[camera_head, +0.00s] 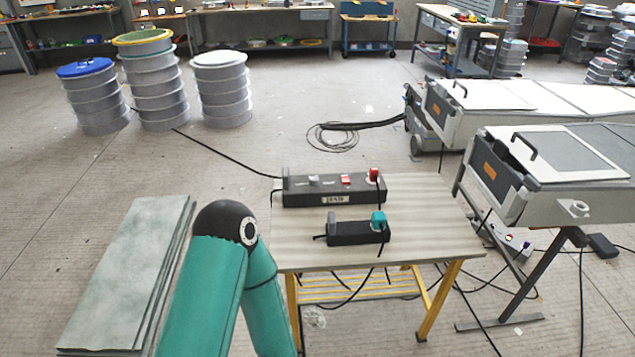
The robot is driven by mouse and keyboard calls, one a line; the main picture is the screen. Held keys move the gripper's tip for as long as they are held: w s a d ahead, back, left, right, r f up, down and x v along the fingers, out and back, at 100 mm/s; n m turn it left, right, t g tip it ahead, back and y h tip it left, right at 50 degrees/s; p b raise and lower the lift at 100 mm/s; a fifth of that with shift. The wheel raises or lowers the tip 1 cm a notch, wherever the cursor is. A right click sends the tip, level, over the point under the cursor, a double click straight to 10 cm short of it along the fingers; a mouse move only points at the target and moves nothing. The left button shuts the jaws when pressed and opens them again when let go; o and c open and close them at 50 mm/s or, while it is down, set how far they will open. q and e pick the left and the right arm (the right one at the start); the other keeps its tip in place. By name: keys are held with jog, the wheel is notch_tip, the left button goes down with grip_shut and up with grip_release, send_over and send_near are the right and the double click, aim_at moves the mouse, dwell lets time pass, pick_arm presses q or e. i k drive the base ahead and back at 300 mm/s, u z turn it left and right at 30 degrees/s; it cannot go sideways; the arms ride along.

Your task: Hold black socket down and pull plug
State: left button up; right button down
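A small black socket block (346,234) lies near the middle of a small table (425,222). Cables run from both blocks. A teal arm of mine with a black joint rises left of the table; neither of my grippers shows.
Grey boards (125,275) lie on the floor at left. White-and-grey machines (560,170) stand close to the table's right side. Loose cables hang below the table. The tabletop is bare in front and to the right of the blocks.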

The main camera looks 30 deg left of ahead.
aim_at(378, 220)
jog(key=z, duration=0.05)
jog(key=i, duration=1)
jog(key=u, duration=0.1)
